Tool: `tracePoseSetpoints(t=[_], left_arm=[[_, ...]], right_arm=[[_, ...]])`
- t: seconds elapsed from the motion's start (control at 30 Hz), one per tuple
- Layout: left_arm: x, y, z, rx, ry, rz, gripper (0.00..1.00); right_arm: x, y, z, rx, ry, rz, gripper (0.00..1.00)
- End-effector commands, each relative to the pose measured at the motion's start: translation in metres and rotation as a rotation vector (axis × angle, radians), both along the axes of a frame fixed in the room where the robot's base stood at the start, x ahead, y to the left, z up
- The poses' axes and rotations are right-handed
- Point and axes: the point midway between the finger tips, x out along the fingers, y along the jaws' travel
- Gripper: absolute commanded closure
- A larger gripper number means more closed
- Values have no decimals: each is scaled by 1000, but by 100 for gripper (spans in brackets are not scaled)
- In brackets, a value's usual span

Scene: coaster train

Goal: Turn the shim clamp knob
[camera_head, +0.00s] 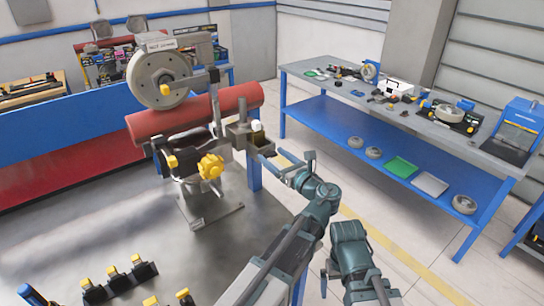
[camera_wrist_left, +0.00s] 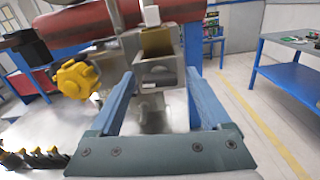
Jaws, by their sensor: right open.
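A yellow lobed knob (camera_head: 210,167) is on the front of the metal wheel fixture (camera_head: 210,208). It also shows at the left in the left wrist view (camera_wrist_left: 76,79). To its right is a grey clamp block (camera_head: 237,134) with a white-topped piece (camera_head: 257,126); I cannot tell which part is the shim clamp knob. My left gripper (camera_head: 287,157) is open, right of the yellow knob and apart from it. In the left wrist view its fingers (camera_wrist_left: 163,88) spread with the grey block beyond and between them; contact is unclear. My right gripper (camera_head: 352,284) is open at the lower middle, away from the fixture.
A large wheel (camera_head: 158,80) and a red tube (camera_head: 195,114) stand above and behind the knob. Several yellow-topped black clamps (camera_head: 118,280) stand at the front left of the grey table. A blue workbench (camera_head: 420,118) with parts is at the right.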

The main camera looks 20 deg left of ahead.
Motion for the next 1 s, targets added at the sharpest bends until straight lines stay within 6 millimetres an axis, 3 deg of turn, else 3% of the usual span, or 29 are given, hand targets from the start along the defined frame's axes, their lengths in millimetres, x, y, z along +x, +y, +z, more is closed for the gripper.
tracePoseSetpoints(t=[0.07, 0.43, 0.73, 1.0], left_arm=[[0, 0, 0, 0, 0, 0, 35], [0, 0, 0, 0, 0, 0, 100], [0, 0, 0, -30, -39, 0, 100], [-1, 1, 0, -146, -188, 0, 100]], right_arm=[[0, 0, 0, 0, 0, 0, 0], [0, 0, 0, 0, 0, 0, 0], [0, 0, 0, 0, 0, 0, 0], [0, 0, 0, 0, 0, 0, 0]])
